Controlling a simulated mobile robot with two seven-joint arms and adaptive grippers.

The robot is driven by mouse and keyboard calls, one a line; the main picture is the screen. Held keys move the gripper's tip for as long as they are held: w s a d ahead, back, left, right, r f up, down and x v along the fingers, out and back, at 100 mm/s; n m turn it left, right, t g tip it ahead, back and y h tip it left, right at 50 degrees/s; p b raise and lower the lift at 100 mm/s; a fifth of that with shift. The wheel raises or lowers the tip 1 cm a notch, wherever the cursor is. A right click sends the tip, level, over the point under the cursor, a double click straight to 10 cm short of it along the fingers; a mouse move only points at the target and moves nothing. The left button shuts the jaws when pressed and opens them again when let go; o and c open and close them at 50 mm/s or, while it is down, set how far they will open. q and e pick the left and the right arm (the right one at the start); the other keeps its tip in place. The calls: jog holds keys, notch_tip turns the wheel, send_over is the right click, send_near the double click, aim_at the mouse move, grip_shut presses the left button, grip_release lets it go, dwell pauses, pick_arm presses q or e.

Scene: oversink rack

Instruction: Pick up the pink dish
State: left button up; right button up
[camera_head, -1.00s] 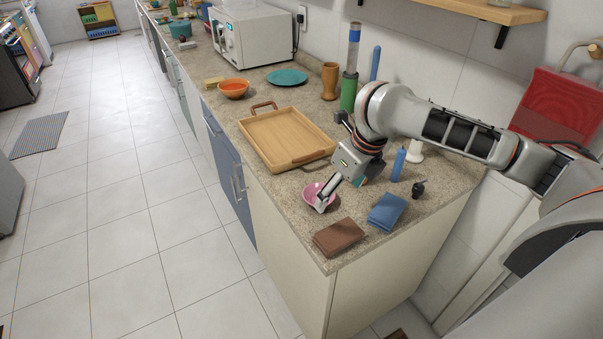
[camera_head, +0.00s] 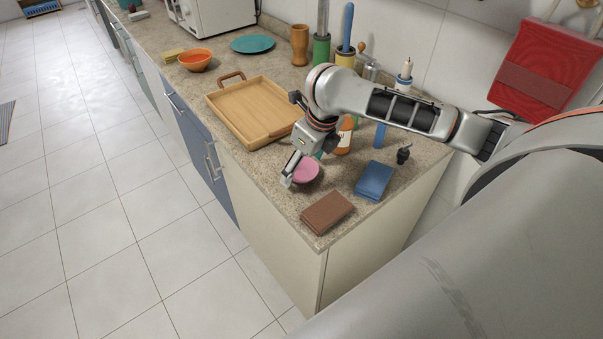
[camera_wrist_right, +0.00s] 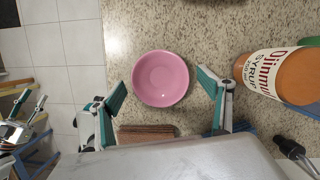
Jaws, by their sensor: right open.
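The pink dish (camera_head: 306,170) is a small round bowl standing upright on the speckled counter near its front edge. In the right wrist view the dish (camera_wrist_right: 161,78) lies ahead of and between the two spread fingers. My right gripper (camera_head: 293,167) is open and empty, with a finger in front of the dish's left side in the head view. In the right wrist view the gripper (camera_wrist_right: 163,97) shows both green-padded fingers apart, with no visible contact with the dish. My left gripper is not clearly in view in the head view.
A syrup bottle (camera_wrist_right: 278,76) stands close to the right finger. A brown cloth (camera_head: 327,212) and a blue cloth (camera_head: 374,181) lie near the counter's corner. A wooden tray (camera_head: 238,130) sits behind the dish. The orange bowl (camera_head: 195,60) is farther back.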

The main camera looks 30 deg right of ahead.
jog(key=shift+w+f, duration=0.1)
jog(key=shift+f, duration=0.1)
jog(key=c, duration=1.1)
jog(key=shift+r, duration=0.1)
jog(key=shift+c, duration=0.2)
